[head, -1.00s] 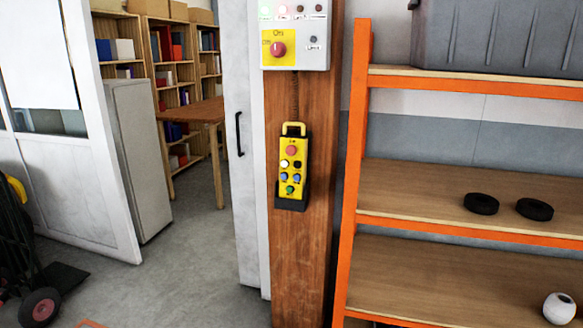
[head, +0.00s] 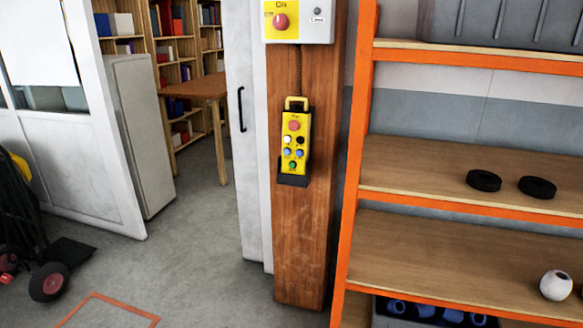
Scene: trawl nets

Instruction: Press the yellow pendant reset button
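The yellow pendant (head: 295,143) hangs upright in a dark holder (head: 292,180) on a wooden post (head: 301,225) in the middle of the head view. It has a large red button (head: 294,125) at the top. Below are a white, a black and blue buttons, and a green button (head: 293,166) near the bottom. The labels are too small to read, so I cannot tell which one is the reset button. Above it, a control box (head: 303,30) with a red knob on a yellow plate is cut off by the top edge. Neither of my grippers is in view.
An orange shelf rack (head: 357,150) stands close on the right, holding two black rings (head: 484,180) and a white round pot (head: 556,285). A hand truck (head: 40,255) stands at the left. The floor (head: 200,270) left of the post is clear, with an orange outline (head: 110,312).

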